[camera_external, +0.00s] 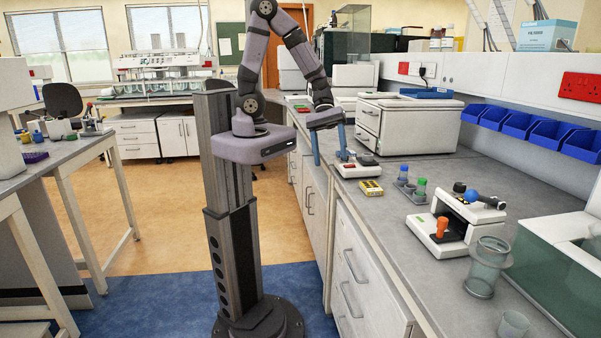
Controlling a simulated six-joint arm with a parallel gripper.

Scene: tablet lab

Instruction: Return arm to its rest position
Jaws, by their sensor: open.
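My gripper (329,146) hangs from my raised arm near the left edge of the right-hand bench. Its two blue fingers point down and stand apart, with nothing visible between them. One finger is out past the bench's front edge; the other is over or near a small white device with a red display (357,168). I cannot tell whether that finger touches the device. My arm rises from its column and bends back down toward the bench.
A white cabinet unit (408,124) stands behind. The aisle floor (160,230) is clear.

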